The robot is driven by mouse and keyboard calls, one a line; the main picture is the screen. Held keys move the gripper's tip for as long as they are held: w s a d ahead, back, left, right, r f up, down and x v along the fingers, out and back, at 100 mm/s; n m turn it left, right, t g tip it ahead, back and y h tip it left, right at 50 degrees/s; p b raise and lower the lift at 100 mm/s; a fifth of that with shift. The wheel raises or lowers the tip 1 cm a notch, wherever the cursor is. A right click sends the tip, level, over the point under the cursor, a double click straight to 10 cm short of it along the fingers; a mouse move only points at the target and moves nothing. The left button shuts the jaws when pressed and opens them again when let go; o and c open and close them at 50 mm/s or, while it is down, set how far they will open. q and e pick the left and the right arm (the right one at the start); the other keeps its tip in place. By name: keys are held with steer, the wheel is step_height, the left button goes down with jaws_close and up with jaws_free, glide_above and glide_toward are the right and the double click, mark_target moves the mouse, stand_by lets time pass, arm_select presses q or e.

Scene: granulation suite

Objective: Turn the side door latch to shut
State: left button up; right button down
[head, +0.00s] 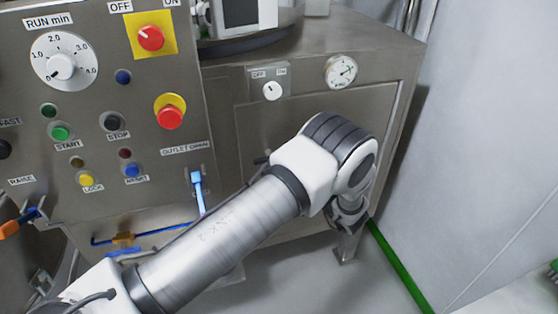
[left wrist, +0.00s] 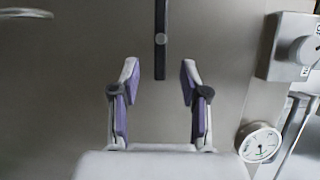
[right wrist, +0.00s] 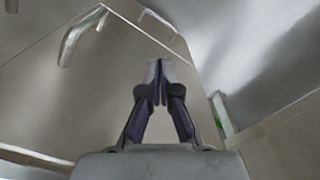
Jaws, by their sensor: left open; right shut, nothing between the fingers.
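The side door latch (left wrist: 161,40) is a dark straight bar with a round pivot, on the grey steel door panel in the left wrist view. In the head view only a short dark end of the latch (head: 262,159) shows; my left arm hides the rest. My left gripper (left wrist: 157,75) is open, its fingers apart on either side of the line of the bar's near end. Nothing is between the fingertips that I can make out, and contact cannot be told. My right gripper (right wrist: 158,70) is shut and empty, before a steel surface in the right wrist view.
A dial gauge (head: 341,71) and a small switch box (head: 269,83) sit above the door panel. A control panel (head: 95,110) with buttons stands at left. A bent metal handle (right wrist: 80,36) shows in the right wrist view. A pale wall (head: 490,130) bounds the right.

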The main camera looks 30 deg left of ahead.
arm_select(q)
steer(key=v, duration=0.5)
steer(key=shift+s, duration=0.1)
steer(key=s+a+f+m, duration=0.2)
steer(key=s+a+f, duration=0.1)
steer(key=a, duration=0.4)
steer(key=s+a+f+m+t+h, duration=0.1)
steer(key=s+a+f+m+h, duration=0.15)
steer(key=s+f+h, duration=0.85)
steer(key=s+d+f+n+g+h, duration=0.3)
steer(key=s+d+n, duration=0.1)
steer(key=s, duration=0.6)
steer(key=s+d+f+n+g+h, duration=0.3)
steer(key=s+d, duration=0.4)
steer(key=s, duration=0.3)
steer(key=shift+s+d+f+n+g, duration=0.2)
steer(key=shift+s+f+n+g, duration=0.25)
steer(key=shift+n, duration=0.4)
